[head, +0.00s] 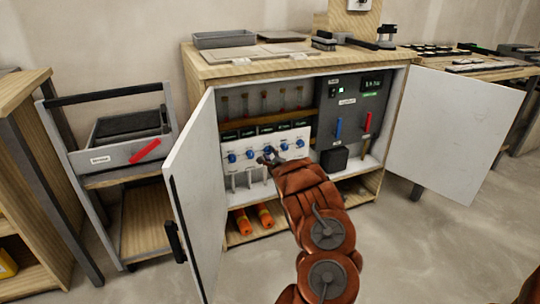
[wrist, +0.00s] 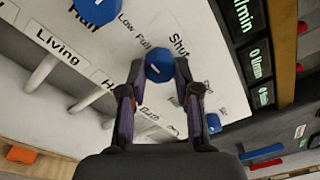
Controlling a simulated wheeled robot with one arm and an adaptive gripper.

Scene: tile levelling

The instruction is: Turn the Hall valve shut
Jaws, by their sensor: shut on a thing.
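A white valve panel (head: 240,170) with a row of blue knobs is inside the open cabinet. In the wrist view, my gripper (wrist: 158,74) has its two fingers on either side of one blue knob (wrist: 158,66) and is shut on it. "Low", "Full" and "Shut" are printed around this knob. The label below it starts with "H", and a finger hides the rest. The knob has a short white mark, too small to read its direction surely. In the head view, my gripper (head: 268,157) is at the middle of the row and largely hides the knob.
Neighbouring blue knobs (wrist: 95,7) and (wrist: 213,122) are close on both sides. White pipes (wrist: 42,72) stick out below. The cabinet doors (head: 190,185) and (head: 447,125) stand open. A grey panel (head: 347,100) with blue and red levers is to the right.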

